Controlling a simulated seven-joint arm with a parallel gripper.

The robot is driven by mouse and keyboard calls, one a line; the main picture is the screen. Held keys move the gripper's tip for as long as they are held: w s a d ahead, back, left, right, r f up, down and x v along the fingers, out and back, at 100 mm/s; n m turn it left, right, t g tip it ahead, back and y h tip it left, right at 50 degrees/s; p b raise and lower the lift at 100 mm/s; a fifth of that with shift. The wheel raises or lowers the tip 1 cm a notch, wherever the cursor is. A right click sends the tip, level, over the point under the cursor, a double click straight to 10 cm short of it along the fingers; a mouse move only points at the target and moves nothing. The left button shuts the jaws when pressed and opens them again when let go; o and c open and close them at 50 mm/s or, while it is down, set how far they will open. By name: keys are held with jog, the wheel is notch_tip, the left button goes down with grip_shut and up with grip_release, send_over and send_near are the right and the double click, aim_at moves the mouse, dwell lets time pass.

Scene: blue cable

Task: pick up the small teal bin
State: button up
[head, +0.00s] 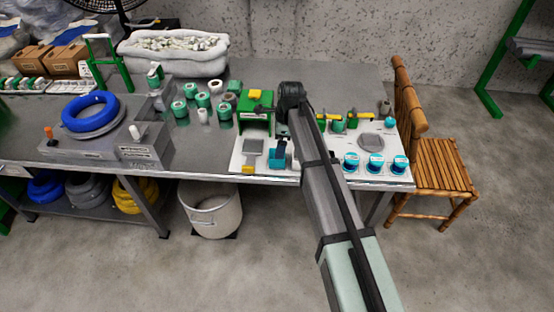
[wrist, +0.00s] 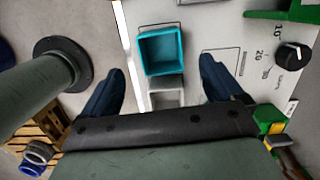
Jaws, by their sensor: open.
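The small teal bin (wrist: 180,50) is an open-topped square box in the upper middle of the wrist view, and its inside is empty. In the head view the teal bin (head: 277,157) stands on a white panel at the table's front. My gripper (wrist: 162,66) is open, with one dark finger on each side, below and outside the bin's left and right walls in the wrist view. No contact with the bin shows. In the head view my arm reaches over the table and its end covers the gripper's fingers.
A grey-white block (wrist: 166,98) sits just below the bin in the wrist view. A black knob (wrist: 293,56) stands at right. In the head view a green machine (head: 255,104) is behind the bin, and several teal-topped jars (head: 375,163) stand right of my arm.

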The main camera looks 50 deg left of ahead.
aim_at(274, 163)
jog(key=shift+s+a+f, duration=0.1)
jog(key=shift+a+f, duration=0.05)
jog(key=shift+f, duration=0.95)
jog(key=shift+s+a+f, duration=0.1)
jog(key=shift+s+f, duration=0.05)
jog(key=shift+f, duration=0.9)
jog(key=shift+s+a+f, duration=0.1)
jog(key=shift+a+f, duration=0.05)
jog(key=shift+f, duration=0.95)
jog(key=c, duration=1)
jog(key=shift+c, duration=0.2)
jog(key=shift+r, duration=0.1)
